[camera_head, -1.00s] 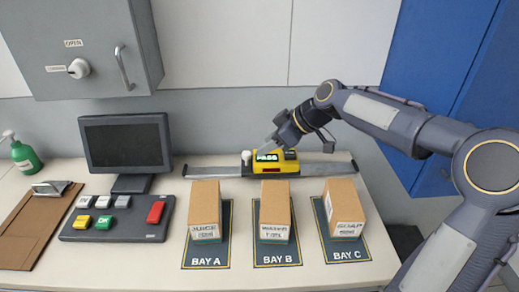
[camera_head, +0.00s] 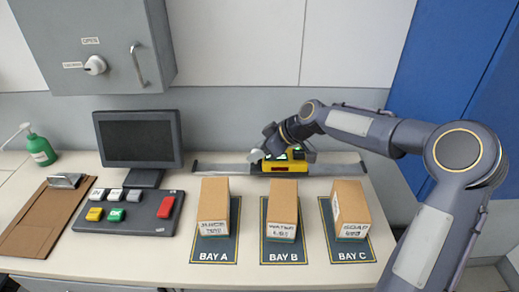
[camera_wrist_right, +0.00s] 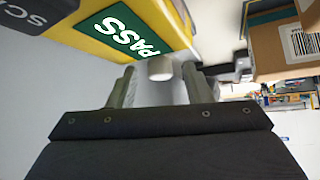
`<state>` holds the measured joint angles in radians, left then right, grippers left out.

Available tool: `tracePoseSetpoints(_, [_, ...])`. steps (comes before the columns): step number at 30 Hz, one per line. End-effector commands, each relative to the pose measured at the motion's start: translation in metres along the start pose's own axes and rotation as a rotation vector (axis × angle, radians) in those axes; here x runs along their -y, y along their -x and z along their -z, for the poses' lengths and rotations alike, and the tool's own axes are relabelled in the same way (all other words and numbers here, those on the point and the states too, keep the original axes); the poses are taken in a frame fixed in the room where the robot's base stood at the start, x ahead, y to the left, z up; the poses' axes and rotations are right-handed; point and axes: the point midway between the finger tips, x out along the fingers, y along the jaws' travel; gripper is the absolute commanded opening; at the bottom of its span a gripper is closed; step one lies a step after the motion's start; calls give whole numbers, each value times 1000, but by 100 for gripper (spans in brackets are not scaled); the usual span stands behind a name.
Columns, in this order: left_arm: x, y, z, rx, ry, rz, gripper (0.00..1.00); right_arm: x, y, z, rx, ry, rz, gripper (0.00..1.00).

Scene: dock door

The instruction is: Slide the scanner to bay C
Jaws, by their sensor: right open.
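The yellow scanner (camera_head: 285,167) sits on a grey rail (camera_head: 225,168) behind bay B, partly covered by my right gripper. In the right wrist view its yellow body (camera_wrist_right: 88,45) and green PASS screen (camera_wrist_right: 125,32) show at the upper left. A pale knob (camera_wrist_right: 160,68) stands at the scanner's left end. My right gripper (camera_wrist_right: 160,86) is open, with one finger to each side of the knob; contact is not visible. In the head view this gripper (camera_head: 260,154) is at the scanner's left end. Bay C (camera_head: 346,255) is the rightmost mat. My left gripper is not in view.
Cardboard boxes stand on the mats of bay A (camera_head: 214,205), bay B (camera_head: 282,208) and bay C (camera_head: 351,205), in front of the rail. A monitor (camera_head: 138,140) and button panel (camera_head: 127,212) are to the left. The rail right of the scanner looks clear.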

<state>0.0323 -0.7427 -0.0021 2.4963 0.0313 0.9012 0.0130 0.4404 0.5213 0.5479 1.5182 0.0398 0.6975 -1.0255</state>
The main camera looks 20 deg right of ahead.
Motion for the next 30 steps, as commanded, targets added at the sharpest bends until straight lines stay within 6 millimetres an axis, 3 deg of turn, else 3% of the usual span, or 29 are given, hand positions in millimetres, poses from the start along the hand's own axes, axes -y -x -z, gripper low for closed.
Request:
tracePoseSetpoints(1, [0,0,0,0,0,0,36,0,0,0,0,0,0,41])
tracePoseSetpoints(11, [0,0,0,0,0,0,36,0,0,0,0,0,0,0])
tracePoseSetpoints(20, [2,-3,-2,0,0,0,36,-3,4,-5,-1,-1,-2,0])
tracePoseSetpoints(30, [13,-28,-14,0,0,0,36,-31,47,-53,0,-4,-8,0])
